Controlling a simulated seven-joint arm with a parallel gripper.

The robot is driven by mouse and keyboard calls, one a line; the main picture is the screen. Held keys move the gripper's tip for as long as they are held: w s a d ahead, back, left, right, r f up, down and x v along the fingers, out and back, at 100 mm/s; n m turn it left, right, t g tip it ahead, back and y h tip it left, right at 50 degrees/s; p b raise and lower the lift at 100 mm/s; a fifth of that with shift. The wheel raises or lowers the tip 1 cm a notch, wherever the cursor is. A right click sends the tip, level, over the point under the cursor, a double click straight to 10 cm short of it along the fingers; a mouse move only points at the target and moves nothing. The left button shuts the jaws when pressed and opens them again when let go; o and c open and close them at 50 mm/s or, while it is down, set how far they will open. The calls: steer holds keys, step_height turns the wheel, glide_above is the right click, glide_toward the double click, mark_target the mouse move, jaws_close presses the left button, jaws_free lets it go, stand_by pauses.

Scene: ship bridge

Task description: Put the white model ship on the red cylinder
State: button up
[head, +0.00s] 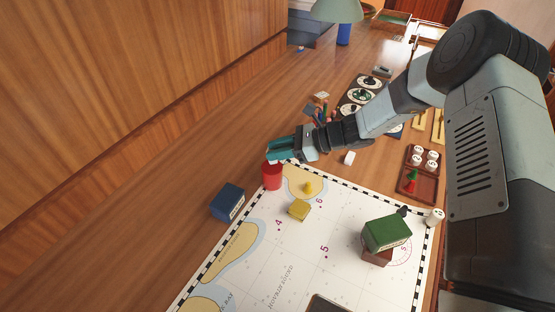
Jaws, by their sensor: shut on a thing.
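The red cylinder (271,178) stands upright at the far left corner of the chart. My gripper (275,150) has teal fingers and reaches in from the right, with its fingertips just above and behind the top of the cylinder in the picture. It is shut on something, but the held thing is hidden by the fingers. I cannot make out a clear ship shape. A small white object (349,158) lies on the wooden table to the right of the gripper; it is too small to identify.
A blue box (228,202) sits left of the chart (300,270). A yellow block (299,209) and yellow pawn (309,187) stand near the cylinder. A green box (386,232) rests on a dark red one (377,257). Wooden trays (418,188) and dials (365,95) lie to the right and behind.

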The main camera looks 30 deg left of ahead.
mark_target(278, 170)
steer(key=shift+f, duration=1.95)
steer(key=shift+f, duration=0.1)
steer(key=o, duration=1)
